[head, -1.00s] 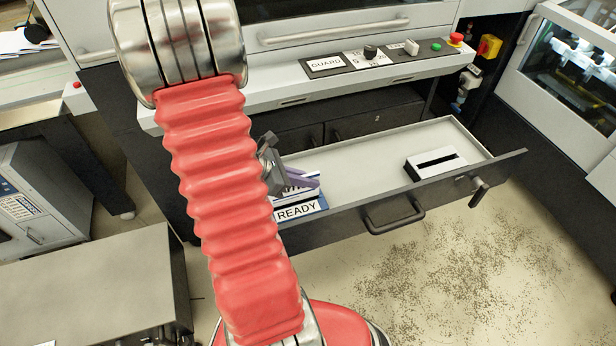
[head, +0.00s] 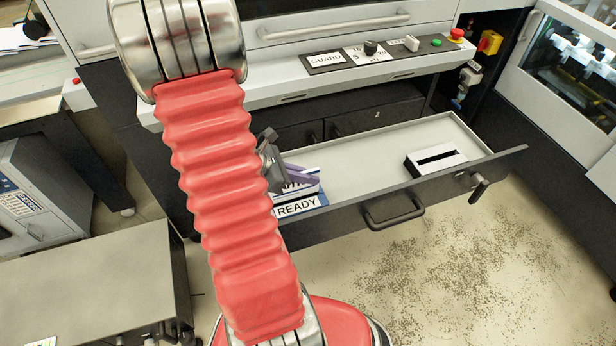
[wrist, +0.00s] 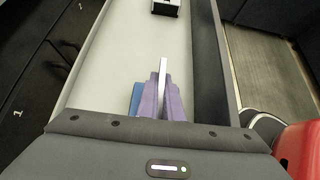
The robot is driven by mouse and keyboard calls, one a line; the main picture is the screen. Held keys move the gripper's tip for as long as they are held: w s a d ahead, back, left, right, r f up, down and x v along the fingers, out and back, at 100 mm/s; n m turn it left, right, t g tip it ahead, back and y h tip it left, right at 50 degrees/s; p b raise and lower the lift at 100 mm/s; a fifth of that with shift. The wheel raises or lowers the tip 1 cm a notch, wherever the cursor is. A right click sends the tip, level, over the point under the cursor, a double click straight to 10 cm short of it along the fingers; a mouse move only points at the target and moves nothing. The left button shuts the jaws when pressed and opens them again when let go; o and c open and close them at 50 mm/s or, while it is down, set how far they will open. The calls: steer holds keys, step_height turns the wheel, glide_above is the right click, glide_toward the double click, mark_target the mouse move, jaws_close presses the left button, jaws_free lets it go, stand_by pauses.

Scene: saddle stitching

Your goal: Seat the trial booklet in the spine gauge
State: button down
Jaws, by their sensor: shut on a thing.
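My gripper (head: 303,177) is over the left end of the open drawer, its purple fingers just above the blue tray labelled READY (head: 297,207). In the wrist view the fingers are shut on a thin pale booklet (wrist: 162,70), which stands on edge between them and sticks out ahead. Part of the blue tray (wrist: 135,98) shows beside the left finger. The spine gauge, a white block with a dark slot (head: 420,167), sits at the right end of the drawer, apart from the gripper. Its near end shows at the top of the wrist view (wrist: 165,11). My arm hides part of the tray.
The pale drawer floor (head: 365,165) is clear between tray and gauge. The dark drawer front (head: 345,222) has a handle. A control panel (head: 390,55) with switches overhangs behind. A grey cabinet top (head: 85,275) stands at the lower left.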

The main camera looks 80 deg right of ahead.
mark_target(318, 190)
steer(key=shift+f, duration=2.35)
stand_by(1.0)
steer(key=c, duration=1.8)
jaws_free()
steer(key=shift+c, duration=0.2)
steer(key=v, duration=1.3)
steer(key=shift+w+a+r, duration=0.15)
steer(key=shift+w+r, duration=0.1)
